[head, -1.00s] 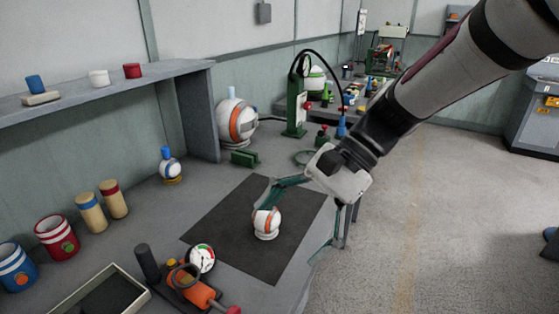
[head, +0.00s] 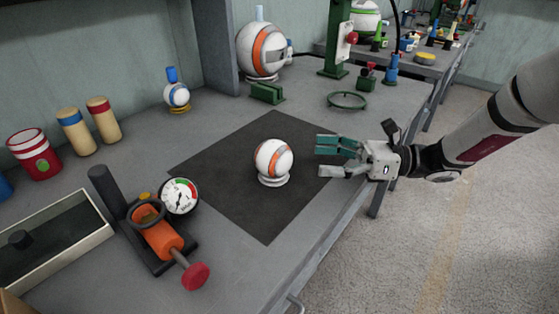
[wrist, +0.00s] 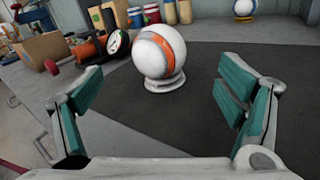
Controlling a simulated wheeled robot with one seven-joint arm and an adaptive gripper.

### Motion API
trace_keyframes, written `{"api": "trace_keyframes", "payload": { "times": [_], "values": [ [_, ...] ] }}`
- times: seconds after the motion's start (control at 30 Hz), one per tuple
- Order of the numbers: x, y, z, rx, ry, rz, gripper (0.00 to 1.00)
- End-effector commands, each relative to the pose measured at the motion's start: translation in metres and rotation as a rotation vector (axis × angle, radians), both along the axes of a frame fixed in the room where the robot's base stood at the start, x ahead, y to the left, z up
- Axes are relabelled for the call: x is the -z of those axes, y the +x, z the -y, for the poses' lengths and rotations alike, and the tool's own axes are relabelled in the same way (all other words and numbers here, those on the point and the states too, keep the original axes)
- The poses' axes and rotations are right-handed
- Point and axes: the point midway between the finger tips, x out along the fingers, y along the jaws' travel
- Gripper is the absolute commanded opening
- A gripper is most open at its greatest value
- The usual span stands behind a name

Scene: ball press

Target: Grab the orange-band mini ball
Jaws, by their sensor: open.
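The orange-band mini ball (head: 273,157) is white with an orange stripe. It rests on a small white ring stand on the dark mat (head: 225,172) in the head view. My gripper (head: 322,157) is to the right of the ball, level and pointing left at it, with a gap between. Its teal fingers are spread and empty. In the wrist view the ball (wrist: 159,52) is ahead, between and beyond the two open fingers (wrist: 160,92). Nothing hides the ball.
An orange press with a red knob (head: 160,235) and a gauge (head: 179,196) stands left of the mat. A blue-band ball (head: 176,95), a large orange-band ball (head: 262,50), a green block (head: 267,93) and a green ring (head: 347,100) lie farther back. The mat around the ball is clear.

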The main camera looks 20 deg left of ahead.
Motion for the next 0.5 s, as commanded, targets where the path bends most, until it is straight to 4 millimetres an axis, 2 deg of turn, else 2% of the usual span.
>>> {"api": "trace_keyframes", "payload": {
  "times": [0.03, 0.2, 0.5],
  "values": [
    [0.001, -0.003, -0.011, -0.003, 0.000, 0.001, 0.88],
    [0.001, -0.011, -0.039, -0.003, -0.001, 0.001, 0.88],
    [0.002, -0.017, -0.060, -0.001, -0.001, 0.002, 0.88]
  ]
}}
